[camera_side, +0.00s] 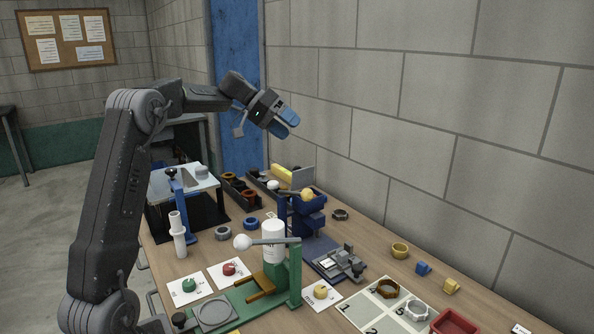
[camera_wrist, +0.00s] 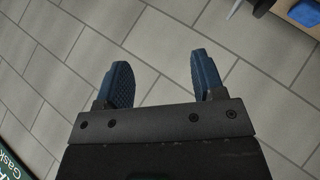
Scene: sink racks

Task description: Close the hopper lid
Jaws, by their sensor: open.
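The dark blue hopper (camera_side: 304,216) stands on the table near the wall, in the middle of the side view. A flat grey panel (camera_side: 303,178) stands upright at its top; it looks like the lid, raised. A yellow ball or knob (camera_side: 307,194) shows at the hopper's top front. My gripper (camera_side: 287,124) is high above the table, up and slightly left of the hopper, touching nothing. In the wrist view its blue fingers (camera_wrist: 162,82) are wide apart, with only floor tiles between them. The hopper's inside is hidden.
A green stand with a white bottle (camera_side: 273,240) is in front of the hopper. A grey metal fixture (camera_side: 338,263) sits to its right. Dark bins (camera_side: 240,193) lie behind left, and a white-topped stand (camera_side: 184,180) is left. The air around my gripper is clear; the block wall (camera_side: 430,130) is behind.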

